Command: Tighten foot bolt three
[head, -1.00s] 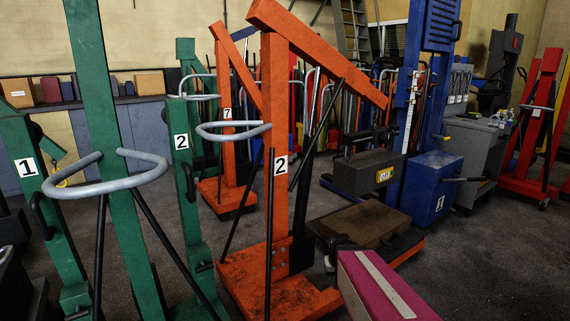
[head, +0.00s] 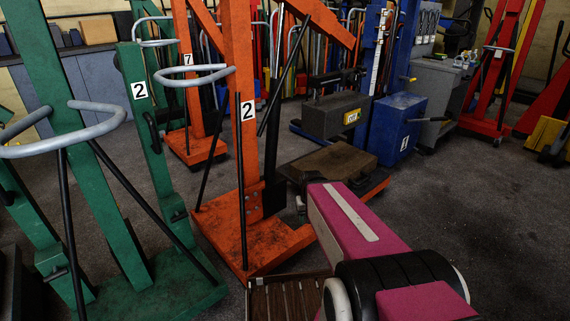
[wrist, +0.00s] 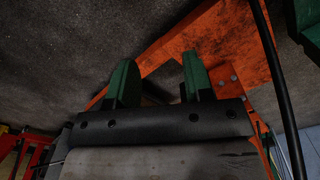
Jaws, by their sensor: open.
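The orange number 2 crane (head: 242,100) stands upright on its orange foot (head: 228,222). Small bolt heads show where its post meets the foot, but no bolt is numbered, so I cannot tell which is bolt three. In the wrist view, the orange foot (wrist: 205,30) runs diagonally, and several grey bolt heads (wrist: 234,78) sit on the orange plate right of my fingers. My gripper (wrist: 160,78) is open, its two green fingers apart with nothing between them. It appears above the orange structure; I cannot tell the exact gap.
Green cranes (head: 140,90) stand close on the left, with grey loop handles. A dark block (head: 335,114) and a brown slab (head: 333,168) are behind the arm.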

